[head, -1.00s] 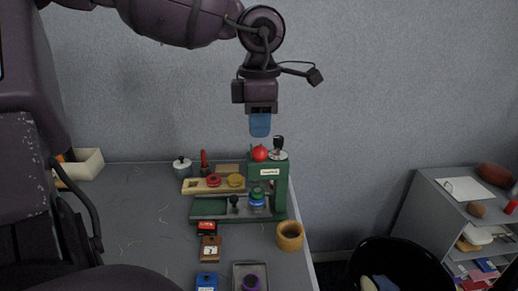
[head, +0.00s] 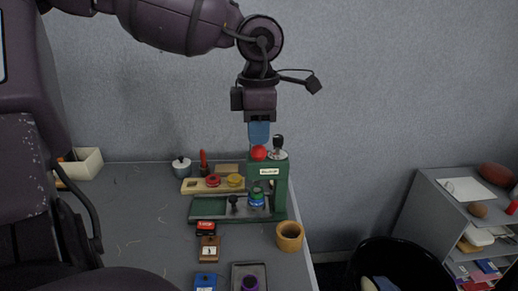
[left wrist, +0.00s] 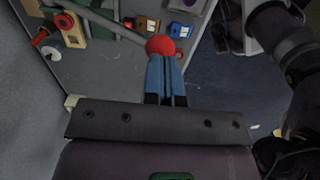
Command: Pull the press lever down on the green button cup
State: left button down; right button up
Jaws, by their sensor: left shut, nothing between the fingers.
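The green press (head: 281,188) stands on the table, with the red ball knob (head: 259,153) of its lever near the top. In the left wrist view the red knob (left wrist: 160,46) sits at the fingertips, at the end of a grey lever bar (left wrist: 108,22). My left gripper (head: 259,143) points straight down, its blue fingers shut and empty, right above the knob. Contact is hard to tell. A small cup with blue and green parts (head: 256,197) sits in the press, below its head. My right gripper is not in view.
A black-knobbed tool (head: 278,142) stands on top of the press. A wooden rack (head: 200,187) with red and yellow pieces lies left of it. A wooden cup (head: 290,236) and small boxes (head: 208,249) are in front. The table's left part is mostly clear.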

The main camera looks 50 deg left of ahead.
aim_at(259, 151)
pick_arm(q)
jog(key=shift+f, duration=0.6)
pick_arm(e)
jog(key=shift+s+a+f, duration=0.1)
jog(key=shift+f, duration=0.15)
pick_arm(q)
jog(key=shift+s+d+f+b, duration=0.2)
jog(key=shift+f+b, duration=0.1)
jog(key=shift+f, duration=0.35)
jog(key=shift+s+d+f+b, duration=0.15)
jog(key=shift+d+f+b, duration=0.1)
jog(key=shift+f, duration=0.6)
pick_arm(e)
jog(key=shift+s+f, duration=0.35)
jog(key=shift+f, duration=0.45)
